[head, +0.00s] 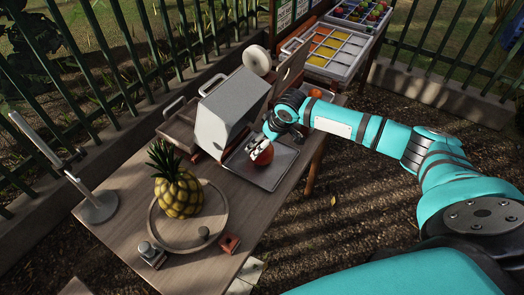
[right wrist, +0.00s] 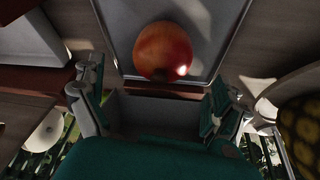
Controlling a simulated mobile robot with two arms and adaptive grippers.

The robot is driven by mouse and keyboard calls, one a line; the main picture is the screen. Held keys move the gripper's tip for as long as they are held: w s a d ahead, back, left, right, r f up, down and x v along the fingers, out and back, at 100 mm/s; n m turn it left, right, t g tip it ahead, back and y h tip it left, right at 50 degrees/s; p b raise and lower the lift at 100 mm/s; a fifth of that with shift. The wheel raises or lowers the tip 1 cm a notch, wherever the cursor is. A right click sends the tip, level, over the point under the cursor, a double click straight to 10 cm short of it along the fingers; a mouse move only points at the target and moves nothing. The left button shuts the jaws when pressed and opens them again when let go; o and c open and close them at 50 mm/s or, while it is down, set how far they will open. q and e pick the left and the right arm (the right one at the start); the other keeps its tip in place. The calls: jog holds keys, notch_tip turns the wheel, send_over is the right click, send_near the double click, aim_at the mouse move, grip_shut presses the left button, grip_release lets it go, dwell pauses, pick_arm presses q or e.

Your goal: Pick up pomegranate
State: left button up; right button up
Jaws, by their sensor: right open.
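The pomegranate (head: 263,154) is a round red fruit on a shallow metal tray (head: 275,178) on the wooden table. In the right wrist view the pomegranate (right wrist: 163,51) lies on the grey tray (right wrist: 120,30), just beyond and between my fingers. My right gripper (head: 261,143) is at the fruit in the head view and hides part of it. In the right wrist view my right gripper (right wrist: 155,100) has its fingers wide apart, with nothing held between them. My left gripper is not in view.
A pineapple (head: 178,193) stands on a round wooden board (head: 217,232) left of the tray. A large grey box-shaped scoop or machine (head: 232,108) rises close behind the tray. A metal stand (head: 98,205) is at the table's left end. An orange fruit (head: 315,93) lies farther back.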

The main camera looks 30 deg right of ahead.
jog(key=x, duration=0.2)
jog(key=p+x, duration=0.1)
jog(key=x, duration=0.4)
jog(key=shift+s+f, duration=0.25)
jog(key=shift+f, duration=0.05)
jog(key=c, duration=1.3)
